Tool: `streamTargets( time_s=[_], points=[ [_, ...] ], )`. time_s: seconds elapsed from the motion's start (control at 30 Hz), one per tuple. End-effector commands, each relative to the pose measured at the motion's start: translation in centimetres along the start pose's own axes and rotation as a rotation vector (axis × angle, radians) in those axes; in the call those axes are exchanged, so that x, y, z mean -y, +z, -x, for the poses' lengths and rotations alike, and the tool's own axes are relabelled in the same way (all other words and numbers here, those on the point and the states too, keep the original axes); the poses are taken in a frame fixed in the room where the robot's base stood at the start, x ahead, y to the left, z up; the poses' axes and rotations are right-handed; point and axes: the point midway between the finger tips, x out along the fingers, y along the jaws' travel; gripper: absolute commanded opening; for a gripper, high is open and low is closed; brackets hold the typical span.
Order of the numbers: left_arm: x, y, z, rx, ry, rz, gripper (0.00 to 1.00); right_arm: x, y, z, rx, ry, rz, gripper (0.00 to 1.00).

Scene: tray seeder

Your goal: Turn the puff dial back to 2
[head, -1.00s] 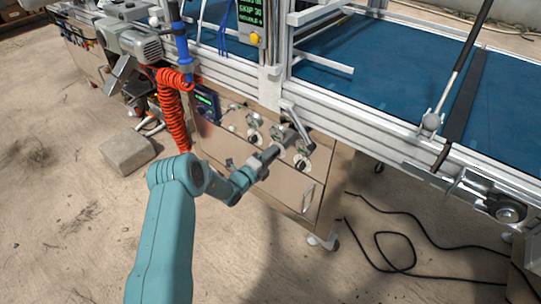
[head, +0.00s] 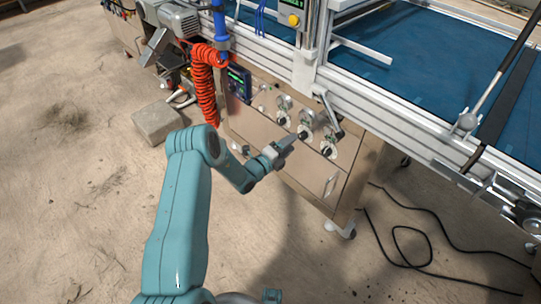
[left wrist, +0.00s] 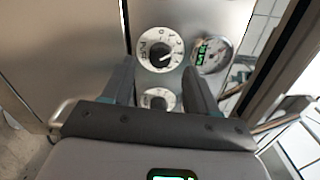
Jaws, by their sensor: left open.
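The puff dial (left wrist: 160,49) shows in the left wrist view as a white disc with black markings and a dark knob. The lettering on it seems to read PUFF; I cannot read which number the knob points to. My left gripper (left wrist: 158,71) is open and empty, its two fingers framing the view below and beside this dial. A second dial (left wrist: 157,98) lies between the fingers, partly hidden by the gripper body. In the head view my left gripper (head: 292,139) is just in front of the panel's row of dark knobs (head: 304,132). My right gripper is not in view.
A round gauge (left wrist: 211,55) sits beside the puff dial. Red coiled hose (head: 205,90) hangs left of the panel (head: 285,170), near a small display (head: 239,84). The conveyor's metal rail (head: 385,125) runs above. A block (head: 160,122) and black cable (head: 415,245) lie on the floor.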

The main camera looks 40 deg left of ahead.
Motion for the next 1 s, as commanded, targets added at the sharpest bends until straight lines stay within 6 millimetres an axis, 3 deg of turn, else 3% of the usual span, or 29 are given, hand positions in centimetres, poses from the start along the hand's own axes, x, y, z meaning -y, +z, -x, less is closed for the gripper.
streamTargets(
  time_s=[0.2,0.43,0.6,1.0],
  points=[
    [0.3,0.2,6.1,0.003,0.005,0.003,0.59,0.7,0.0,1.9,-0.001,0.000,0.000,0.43],
    [0.1,0.1,10.5,0.002,0.002,0.001,0.59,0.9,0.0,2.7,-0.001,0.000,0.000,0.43],
    [0.1,0.0,11.8,0.001,0.000,0.000,0.59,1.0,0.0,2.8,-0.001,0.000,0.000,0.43],
    [0.0,0.0,11.9,0.000,0.000,0.000,0.59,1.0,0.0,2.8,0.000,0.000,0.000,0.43]
  ],
)
